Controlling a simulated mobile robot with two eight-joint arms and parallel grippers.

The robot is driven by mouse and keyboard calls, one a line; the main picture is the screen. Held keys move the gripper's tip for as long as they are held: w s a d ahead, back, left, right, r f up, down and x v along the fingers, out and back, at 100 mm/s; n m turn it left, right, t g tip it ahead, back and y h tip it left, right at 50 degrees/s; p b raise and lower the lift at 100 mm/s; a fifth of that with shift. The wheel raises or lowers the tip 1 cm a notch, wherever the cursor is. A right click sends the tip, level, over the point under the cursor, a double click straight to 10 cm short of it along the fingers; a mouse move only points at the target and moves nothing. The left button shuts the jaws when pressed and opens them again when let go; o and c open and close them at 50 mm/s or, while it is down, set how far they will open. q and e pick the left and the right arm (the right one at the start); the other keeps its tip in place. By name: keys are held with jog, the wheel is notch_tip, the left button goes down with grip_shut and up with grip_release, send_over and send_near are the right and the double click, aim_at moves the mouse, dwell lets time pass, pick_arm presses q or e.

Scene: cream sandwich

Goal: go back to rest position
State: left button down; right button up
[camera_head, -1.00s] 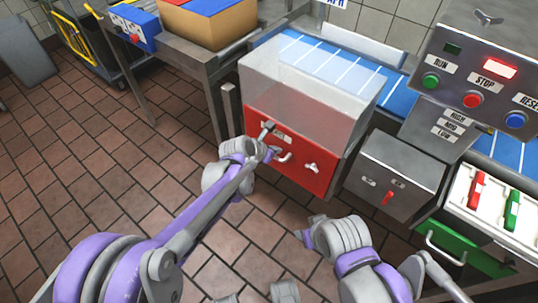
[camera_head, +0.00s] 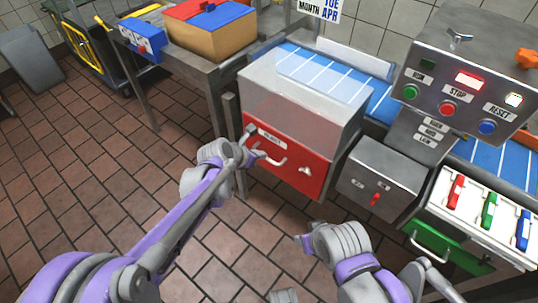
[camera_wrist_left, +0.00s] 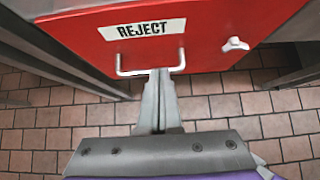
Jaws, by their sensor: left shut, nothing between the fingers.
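My left gripper (camera_head: 250,131) is in front of the red reject box in the head view, at the end of the purple and grey left arm. In the left wrist view its two grey fingers (camera_wrist_left: 159,78) are together and empty. Their tips overlap the lower edge of the red front, by the metal handle (camera_wrist_left: 150,63); I cannot tell whether they touch it. My right arm (camera_head: 345,250) is bent at the lower middle of the head view. Its fingers cannot be made out.
The red reject box (camera_head: 300,175) has a clear cover (camera_head: 300,100). Right of it are a grey cabinet (camera_head: 380,180), a button panel (camera_head: 465,95) and a white tray (camera_head: 445,205) with coloured items. Brown tiled floor (camera_head: 90,180) is open at left.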

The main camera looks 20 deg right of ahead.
pick_arm(q)
jog(key=s+a+r+m+y+p, duration=0.2)
jog(key=s+a+r+m+p, duration=0.1)
jog(key=s+a+r+m, duration=0.4)
jog(key=s+a+r+m+y+p, duration=0.1)
jog(key=s+a+r+m+p, duration=0.3)
jog(key=a, duration=0.6)
jog(key=s+a+r+m+y+p, duration=0.2)
jog(key=s+a+m, duration=0.4)
jog(key=s+m, duration=0.1)
jog(key=s+a+r+m+y+p, duration=0.1)
jog(key=s+a+m+y+p, duration=0.1)
jog(key=s+a+m, duration=0.5)
jog(key=shift+s+a+r+p, duration=0.3)
jog(key=shift+s+r+p, duration=0.1)
jog(key=shift+s, duration=0.85)
pick_arm(e)
notch_tip(320, 180, up, 13)
jog(key=w, duration=0.1)
jog(key=shift+w+r+t, duration=0.2)
jog(key=shift+w+t, duration=0.1)
jog(key=shift+w, duration=0.05)
